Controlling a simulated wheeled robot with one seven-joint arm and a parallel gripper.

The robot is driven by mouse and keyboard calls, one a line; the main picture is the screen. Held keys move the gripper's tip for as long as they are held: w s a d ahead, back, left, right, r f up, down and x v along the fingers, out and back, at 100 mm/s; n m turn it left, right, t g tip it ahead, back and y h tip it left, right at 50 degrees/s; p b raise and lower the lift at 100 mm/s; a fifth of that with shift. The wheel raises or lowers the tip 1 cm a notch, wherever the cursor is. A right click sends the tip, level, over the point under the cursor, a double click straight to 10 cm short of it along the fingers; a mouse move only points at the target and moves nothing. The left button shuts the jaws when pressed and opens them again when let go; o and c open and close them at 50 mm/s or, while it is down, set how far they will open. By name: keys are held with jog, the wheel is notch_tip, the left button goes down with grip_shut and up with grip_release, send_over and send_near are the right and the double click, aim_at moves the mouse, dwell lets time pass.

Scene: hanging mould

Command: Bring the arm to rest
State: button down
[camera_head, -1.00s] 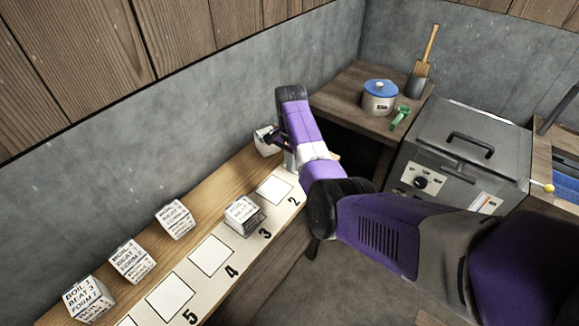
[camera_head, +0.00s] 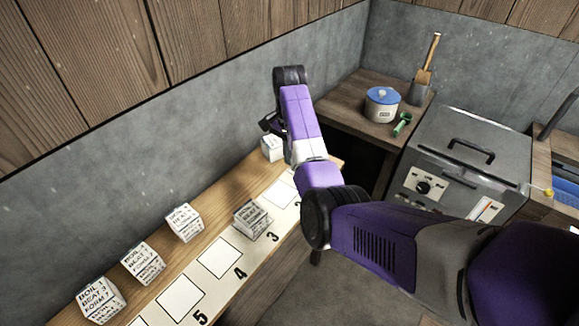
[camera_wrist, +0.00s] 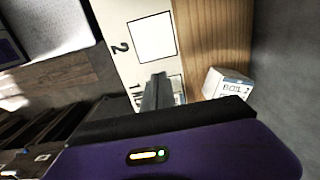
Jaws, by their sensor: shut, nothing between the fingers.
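My purple arm reaches over the right end of the wooden shelf. My gripper (camera_head: 270,124) is a dark shape at its far end, above and beside a white lettered cube (camera_head: 271,148) near the wall. In the wrist view the shut fingers (camera_wrist: 157,90) show over the white numbered strip (camera_wrist: 118,45), with nothing between them. The same cube (camera_wrist: 226,83) stands to their right, apart from them, on bare wood.
Another cube (camera_head: 252,219) sits on the numbered strip (camera_head: 240,241). Several more stand along the wall, such as one cube (camera_head: 184,222). A corner table (camera_head: 343,109) holds a blue-lidded pot (camera_head: 382,104), a green tool (camera_head: 402,124) and a cup with a wooden-handled tool (camera_head: 420,90). A grey machine (camera_head: 466,155) stands right.

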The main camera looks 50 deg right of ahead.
jog(key=shift+r, duration=0.45)
jog(key=w+d+r+n+t+h, duration=0.3)
jog(key=w+d+r+t+h, duration=0.15)
jog(key=w+d, duration=0.3)
jog(key=s+a+n+t, duration=0.6)
jog(key=s+a, duration=0.3)
jog(key=a, duration=0.3)
jog(key=s+a+n+t, duration=0.55)
jog(key=s+a, duration=0.25)
jog(key=a, duration=0.4)
jog(key=s+a+n+y, duration=0.1)
jog(key=s+a, duration=0.4)
jog(key=s, duration=0.4)
jog(key=s+a+r+n+y, duration=0.1)
jog(key=s+a+y, duration=0.1)
jog(key=s+a, duration=0.3)
jog(key=s+a+r+n+g+y, duration=0.1)
jog(key=s+a, duration=0.4)
jog(key=s, duration=0.8)
jog(key=shift+r, duration=0.25)
